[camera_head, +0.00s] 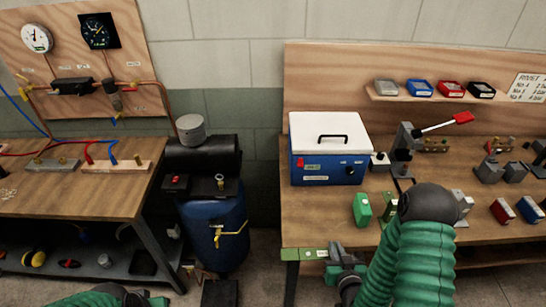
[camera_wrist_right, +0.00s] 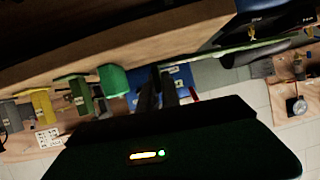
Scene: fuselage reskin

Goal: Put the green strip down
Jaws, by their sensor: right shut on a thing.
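The green strip (camera_head: 303,254) is held level by my right gripper (camera_head: 338,257), which is shut on its right end. In the head view it lies along the front edge of the right workbench (camera_head: 470,236); I cannot tell whether it touches the bench. In the right wrist view the strip (camera_wrist_right: 245,48) is a thin green band running to the right from the dark fingers (camera_wrist_right: 163,85). My left gripper (camera_head: 140,299) is low at the bottom left, mostly cut off, and its jaws cannot be made out.
A blue box with a white lid (camera_head: 329,150) stands at the bench's left. A green block (camera_head: 362,209), a red-handled lever tool (camera_head: 403,146) and several small blocks are also on the bench. A blue tank (camera_head: 215,232) stands between the benches. Some bench top before the box is clear.

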